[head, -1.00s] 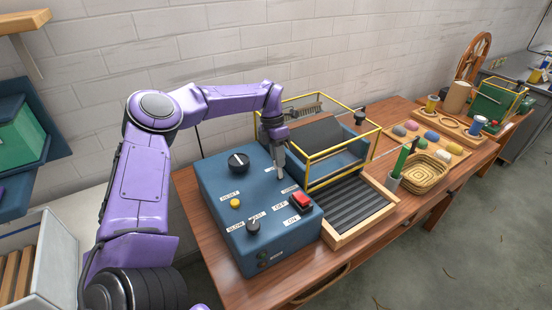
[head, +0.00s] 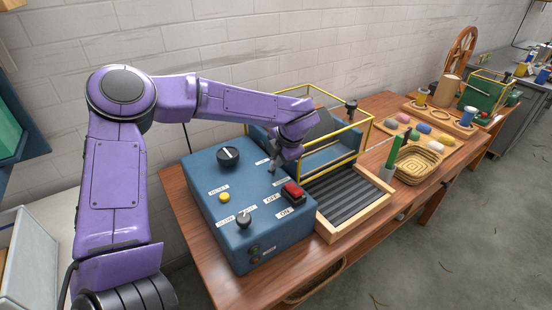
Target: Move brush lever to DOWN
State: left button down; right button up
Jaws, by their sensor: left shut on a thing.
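The blue control box (head: 215,175) stands on the wooden table and carries the brush lever on its top, near the right edge. My left gripper (head: 272,168) points down at that spot and is shut, with its fingers on the lever. The fingers and hand cover the lever, so its exact position cannot be read. A small white label (head: 279,182) lies just in front of the fingertips, too small to read surely. My right gripper is not in view.
A yellow-framed guard (head: 366,135) rises right behind the hand. A ribbed tray (head: 345,200) and a woven basket (head: 415,163) lie to the right.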

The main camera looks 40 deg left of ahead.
pick_arm(q)
jog(key=shift+d, duration=0.1)
dwell(0.4)
jog(key=c, duration=1.2)
grip_release()
jog(key=shift+o, duration=0.2)
jog(key=shift+w+f, duration=0.1)
jog(key=b+v, duration=0.1)
jog(key=v, duration=0.9)
jog(key=shift+d, duration=0.25)
jog(key=shift+r, duration=0.2)
